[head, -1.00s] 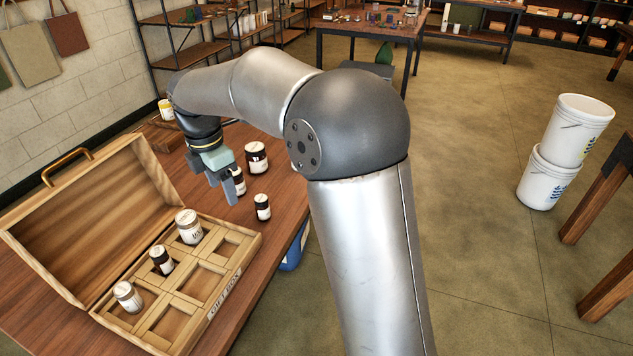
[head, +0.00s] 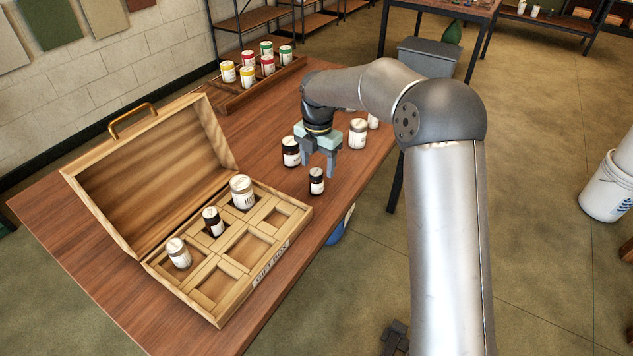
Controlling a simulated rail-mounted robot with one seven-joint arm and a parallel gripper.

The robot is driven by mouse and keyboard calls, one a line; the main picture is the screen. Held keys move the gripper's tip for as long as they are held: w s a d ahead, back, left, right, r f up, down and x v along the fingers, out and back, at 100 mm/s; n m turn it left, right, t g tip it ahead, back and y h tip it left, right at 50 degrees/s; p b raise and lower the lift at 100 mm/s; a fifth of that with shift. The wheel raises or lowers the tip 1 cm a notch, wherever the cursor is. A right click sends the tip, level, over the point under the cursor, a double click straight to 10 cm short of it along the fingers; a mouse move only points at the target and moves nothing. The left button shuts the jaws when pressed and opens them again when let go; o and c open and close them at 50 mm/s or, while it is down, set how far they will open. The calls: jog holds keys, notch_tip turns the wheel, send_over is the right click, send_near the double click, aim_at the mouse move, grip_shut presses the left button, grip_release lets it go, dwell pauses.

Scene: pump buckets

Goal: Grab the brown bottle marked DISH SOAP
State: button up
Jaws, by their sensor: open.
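I see no pump bottle that I can make out as DISH SOAP; the small labels are unreadable. My gripper (head: 318,167) points down over the wooden table (head: 120,290), fingers apart, with nothing visible between them. A small dark jar with a white label (head: 317,182) stands just below and in front of the fingers. A larger dark jar (head: 291,152) stands just left of the gripper. A jar with a pale label (head: 357,133) stands to the right. Whether the fingers touch any jar I cannot tell.
An open wooden gift box (head: 262,275) holds three jars in its back row; its front compartments are empty. A wooden rack (head: 235,100) at the back holds several jars with coloured lids. A white bucket (head: 606,190) stands on the floor at right. The table's left part is clear.

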aim_at(316, 172)
jog(key=shift+s+a+f, duration=0.1)
jog(key=shift+s+f, duration=0.05)
jog(key=shift+f, duration=1.35)
jog(key=shift+s+a+f, duration=0.1)
jog(key=shift+s+f, duration=0.05)
jog(key=shift+f, duration=1.3)
jog(key=c, duration=1.1)
